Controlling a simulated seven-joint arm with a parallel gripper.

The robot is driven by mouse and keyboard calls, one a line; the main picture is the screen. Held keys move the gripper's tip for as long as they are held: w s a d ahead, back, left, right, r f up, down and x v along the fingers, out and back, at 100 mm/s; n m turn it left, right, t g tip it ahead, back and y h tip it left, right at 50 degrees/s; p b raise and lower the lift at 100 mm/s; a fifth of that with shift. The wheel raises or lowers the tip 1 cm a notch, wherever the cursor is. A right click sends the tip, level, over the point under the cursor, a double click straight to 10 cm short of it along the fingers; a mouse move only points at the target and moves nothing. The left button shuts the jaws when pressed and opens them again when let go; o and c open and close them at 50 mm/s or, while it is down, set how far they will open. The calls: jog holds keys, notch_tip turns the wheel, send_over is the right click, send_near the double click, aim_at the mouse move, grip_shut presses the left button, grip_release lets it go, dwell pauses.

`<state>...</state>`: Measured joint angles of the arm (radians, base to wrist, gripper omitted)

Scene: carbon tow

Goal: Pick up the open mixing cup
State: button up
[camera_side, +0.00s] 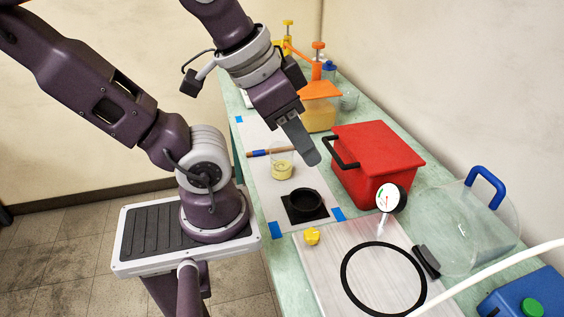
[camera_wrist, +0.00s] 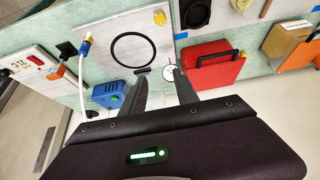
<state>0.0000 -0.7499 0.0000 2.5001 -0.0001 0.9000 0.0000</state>
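The open mixing cup (camera_side: 281,168) is a small clear cup with pale yellow contents. It stands upright on the light mat (camera_side: 262,190) in the side view. Part of it seems to show at the top edge of the wrist view (camera_wrist: 240,4). My gripper (camera_side: 312,157) hangs above the bench, just right of the cup in the side view, and does not touch it. In the wrist view its two fingers (camera_wrist: 160,74) are apart with nothing between them.
A brush (camera_side: 268,152) lies just behind the cup. A black round mould (camera_side: 306,202) sits in front of it. A red box (camera_side: 375,155) with a black handle stands to the right. A yellow container with an orange lid (camera_side: 320,112) is behind.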

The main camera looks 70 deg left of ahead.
jog(key=o, duration=1.1)
